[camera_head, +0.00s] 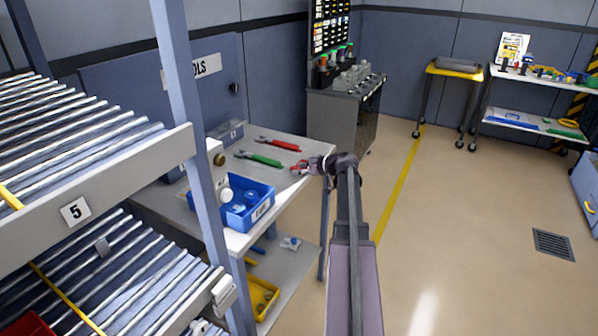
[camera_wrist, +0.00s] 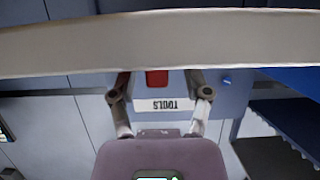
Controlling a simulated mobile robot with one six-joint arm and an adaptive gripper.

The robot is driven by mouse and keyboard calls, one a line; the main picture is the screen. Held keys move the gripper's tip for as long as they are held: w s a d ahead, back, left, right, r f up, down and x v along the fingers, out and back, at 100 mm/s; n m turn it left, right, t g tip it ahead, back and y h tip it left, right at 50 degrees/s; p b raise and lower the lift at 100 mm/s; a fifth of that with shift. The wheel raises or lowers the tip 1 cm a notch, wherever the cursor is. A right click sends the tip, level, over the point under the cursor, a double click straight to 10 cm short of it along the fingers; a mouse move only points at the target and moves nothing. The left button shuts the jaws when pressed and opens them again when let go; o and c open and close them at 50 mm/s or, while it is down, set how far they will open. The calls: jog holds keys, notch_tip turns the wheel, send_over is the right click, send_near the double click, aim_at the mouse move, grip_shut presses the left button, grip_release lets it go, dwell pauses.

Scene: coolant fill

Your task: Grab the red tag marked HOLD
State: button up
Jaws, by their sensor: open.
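A red piece (camera_wrist: 157,78), likely the tag, shows in the wrist view between my fingers, against the table edge. No HOLD marking is readable on it. In the head view a small red thing (camera_head: 300,166) lies at the right edge of the workbench, just left of my gripper (camera_head: 319,167); I cannot tell whether it is the same tag. My gripper (camera_wrist: 158,84) is open in the wrist view, with one finger on each side of the red piece. Contact cannot be made out.
The workbench (camera_head: 283,190) holds red-handled pliers (camera_head: 280,144), green-handled pliers (camera_head: 259,159) and a blue bin (camera_head: 246,204). A roller rack (camera_head: 95,170) stands close on the left. A grey cabinet (camera_head: 342,118) stands behind.

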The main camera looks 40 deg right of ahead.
aim_at(300, 169)
jog(key=shift+c, duration=0.2)
grip_shut()
jog(key=shift+r, duration=0.15)
dwell(0.3)
notch_tip(300, 169, up, 4)
jog(key=p, duration=0.3)
jog(key=shift+f+p, duration=0.2)
jog(key=shift+p, duration=0.2)
jog(key=s+a, duration=0.1)
jog(key=s, duration=0.6)
jog(key=s+a+r+p, duration=0.1)
jog(key=s+a, duration=0.1)
jog(key=s, duration=0.6)
jog(key=shift+s+a, duration=0.3)
jog(key=shift+r, duration=0.1)
